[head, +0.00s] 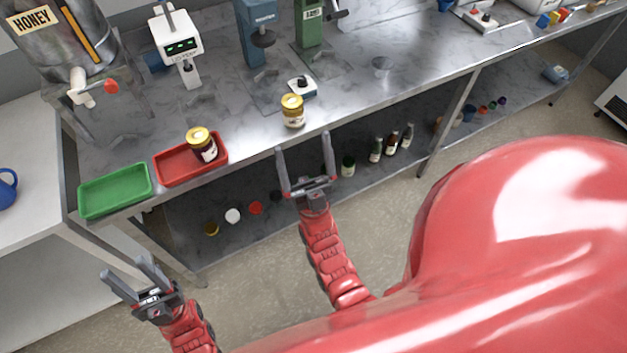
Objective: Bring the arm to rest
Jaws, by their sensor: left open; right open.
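My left gripper (137,278) is open and empty, over the floor at the lower left, in front of the bench. My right gripper (305,160) is open and empty, near the bench's front edge. Its fingers point toward a gold-lidded jar (292,112) standing on the bench, with a visible gap between them. A second gold-lidded jar (202,146) with dark contents stands in the red tray (172,172).
A green tray (115,190) lies empty at the bench's left end. A honey tank (60,45), a display device (177,45) and blue (258,30) and green (309,25) machines stand behind. Several bottles (390,145) stand on the lower shelf.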

